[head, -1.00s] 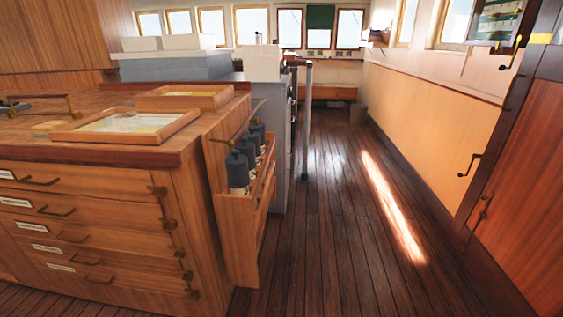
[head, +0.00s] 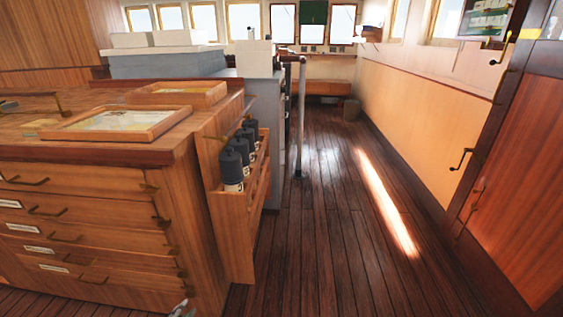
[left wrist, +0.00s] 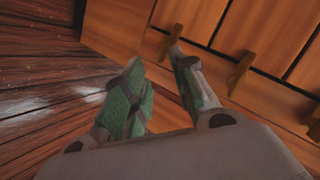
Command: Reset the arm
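My left gripper (left wrist: 155,60) shows in the left wrist view, with two green-padded fingers apart and nothing between them. It is near the wooden drawer cabinet (left wrist: 220,20), whose brass fittings (left wrist: 238,72) lie just beyond the right finger; I cannot tell whether it touches them. In the head view only a small tip of what looks like the left gripper (head: 180,309) shows at the bottom edge, in front of the cabinet (head: 195,235). My right gripper is in neither view.
A side rack (head: 232,225) with several dark-topped bottles (head: 233,165) hangs on the cabinet's right end. Framed trays (head: 120,122) lie on top. A grey post (head: 301,120) stands farther back. The plank floor (head: 330,220) is clear up to the right wall and door.

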